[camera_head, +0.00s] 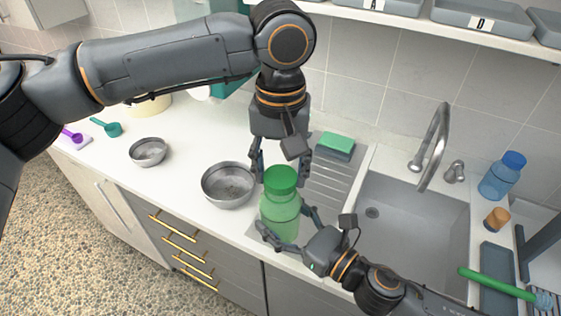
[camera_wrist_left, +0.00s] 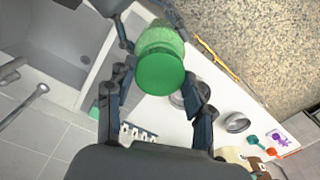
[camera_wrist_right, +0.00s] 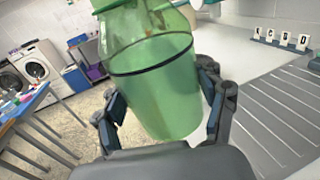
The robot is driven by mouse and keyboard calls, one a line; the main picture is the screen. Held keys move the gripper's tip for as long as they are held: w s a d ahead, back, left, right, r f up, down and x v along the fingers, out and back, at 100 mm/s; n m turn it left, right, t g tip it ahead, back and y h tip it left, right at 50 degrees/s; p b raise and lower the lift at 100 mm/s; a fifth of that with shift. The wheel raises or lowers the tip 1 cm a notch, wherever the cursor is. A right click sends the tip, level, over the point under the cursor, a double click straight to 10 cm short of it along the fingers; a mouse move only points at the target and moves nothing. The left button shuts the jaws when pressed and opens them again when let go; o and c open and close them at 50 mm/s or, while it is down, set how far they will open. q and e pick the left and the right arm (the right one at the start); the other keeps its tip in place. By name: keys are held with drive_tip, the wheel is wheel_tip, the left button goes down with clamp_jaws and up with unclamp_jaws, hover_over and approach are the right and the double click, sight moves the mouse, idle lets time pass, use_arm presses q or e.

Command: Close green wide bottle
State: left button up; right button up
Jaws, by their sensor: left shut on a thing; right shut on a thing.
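The green wide bottle (camera_head: 279,218) stands upright at the front of the counter, left of the sink. Its body is translucent green; it also fills the middle of the right wrist view (camera_wrist_right: 158,85). The solid green lid (camera_head: 281,180) sits on top of the bottle's neck; the left wrist view shows its round top (camera_wrist_left: 160,74). How far it is turned on cannot be told. My left gripper (camera_head: 280,172) points down from above with its fingers shut on the lid's sides. My right gripper (camera_head: 284,224) comes from the lower right and is shut around the bottle's body.
Two metal bowls stand left of the bottle, one near (camera_head: 228,186) and one farther (camera_head: 148,152). Behind it are a ribbed drainboard (camera_head: 328,182) and a green sponge (camera_head: 336,144). The sink (camera_head: 400,235) and tap (camera_head: 437,145) lie right, with a blue bottle (camera_head: 500,178) beyond.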

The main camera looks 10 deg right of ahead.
use_arm(q)
drive_tip(key=shift+f, duration=0.6)
idle(0.5)
